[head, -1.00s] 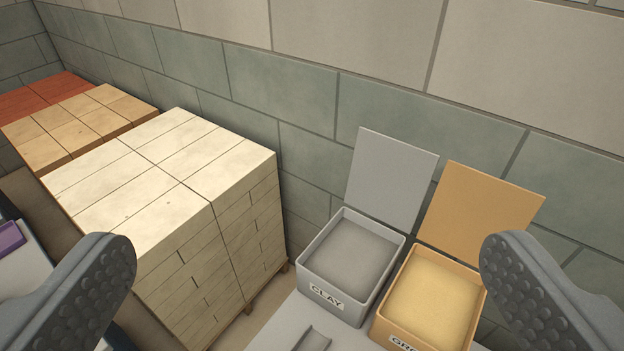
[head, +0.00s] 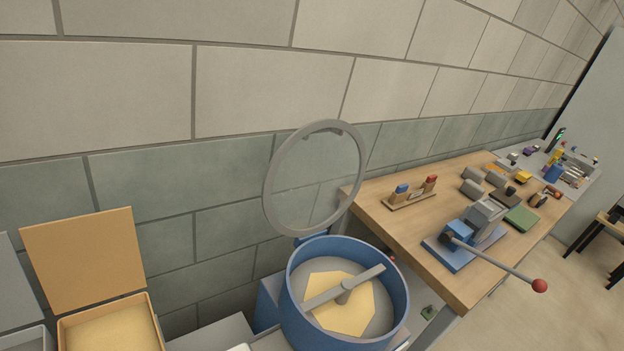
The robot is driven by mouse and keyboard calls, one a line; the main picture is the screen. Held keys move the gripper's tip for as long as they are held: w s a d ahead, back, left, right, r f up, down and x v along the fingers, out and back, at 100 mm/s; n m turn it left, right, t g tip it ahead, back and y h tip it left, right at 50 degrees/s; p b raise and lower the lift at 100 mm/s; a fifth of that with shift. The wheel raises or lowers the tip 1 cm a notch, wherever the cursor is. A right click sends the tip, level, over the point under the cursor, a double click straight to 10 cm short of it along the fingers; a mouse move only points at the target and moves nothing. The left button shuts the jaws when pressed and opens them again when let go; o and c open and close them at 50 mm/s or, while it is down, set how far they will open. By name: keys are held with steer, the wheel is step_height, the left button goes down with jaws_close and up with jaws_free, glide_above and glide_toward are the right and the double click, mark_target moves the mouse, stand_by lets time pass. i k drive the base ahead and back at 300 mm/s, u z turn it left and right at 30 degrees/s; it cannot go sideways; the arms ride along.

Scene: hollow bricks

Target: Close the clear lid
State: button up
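The clear lid (head: 268,200) is a round see-through disc with a grey rim. It stands raised and open behind a blue round tub (head: 294,299), joined near a blue hinge at the tub's back. The wall shows through the lid. The tub is open on top and holds a grey mixing bar (head: 343,290) over a yellow patch on grey material. My gripper is not in view.
A tan bin (head: 152,318) with its lid up stands at the lower left, beside part of a grey bin. A wooden table (head: 400,237) to the right holds a blue lever press (head: 448,252) with a red-knobbed handle reaching forward. A block wall runs behind.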

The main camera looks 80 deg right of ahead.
mark_target(328, 125)
steer(key=z, duration=2.35)
steer(key=k, duration=1.2)
steer(key=u, duration=0.25)
steer(key=i, duration=1)
